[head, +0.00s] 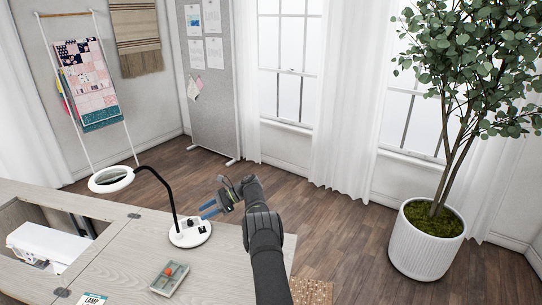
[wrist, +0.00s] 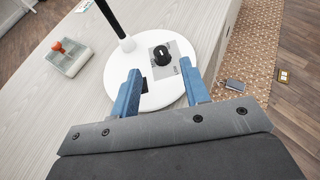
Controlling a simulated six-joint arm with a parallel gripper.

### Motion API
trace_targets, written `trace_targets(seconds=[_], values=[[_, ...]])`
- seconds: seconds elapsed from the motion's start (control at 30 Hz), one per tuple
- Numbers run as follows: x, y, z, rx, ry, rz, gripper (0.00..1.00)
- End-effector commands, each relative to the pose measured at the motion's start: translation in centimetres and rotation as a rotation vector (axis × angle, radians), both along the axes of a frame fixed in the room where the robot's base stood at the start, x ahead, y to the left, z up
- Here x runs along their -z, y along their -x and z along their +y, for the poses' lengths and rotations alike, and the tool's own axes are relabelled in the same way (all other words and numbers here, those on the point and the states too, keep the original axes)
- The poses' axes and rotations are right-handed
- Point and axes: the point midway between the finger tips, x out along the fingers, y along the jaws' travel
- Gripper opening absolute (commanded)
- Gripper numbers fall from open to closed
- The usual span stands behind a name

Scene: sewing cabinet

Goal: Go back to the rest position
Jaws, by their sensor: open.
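My gripper (head: 211,209) is raised beside the lamp's round white base (head: 190,234), near the right end of the cabinet top. In the wrist view my gripper (wrist: 163,80) shows two blue fingers, apart and with nothing between them. The lamp base (wrist: 160,96) lies beyond the fingers there, with a black knob (wrist: 162,55) on a grey label. The fingertips overlap the base in the picture; I cannot tell how far above it they are.
The lamp's black gooseneck (head: 166,184) and white ring head (head: 111,179) rise left of my gripper. A sewing machine (head: 48,243) sits in the cabinet's opening. A potted tree (head: 427,243) stands at right.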

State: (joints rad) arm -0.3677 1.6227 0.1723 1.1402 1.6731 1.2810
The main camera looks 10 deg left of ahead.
Motion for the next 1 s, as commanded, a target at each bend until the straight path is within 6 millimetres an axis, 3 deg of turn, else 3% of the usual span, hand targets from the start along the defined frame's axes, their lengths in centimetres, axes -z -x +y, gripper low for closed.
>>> trace_targets(seconds=[0.33, 1.0], values=[[2.6, 3.5, 5.2, -0.001, 0.002, 0.002, 0.42], [2.4, 3.2, 4.9, 0.096, -0.003, 0.001, 0.42]])
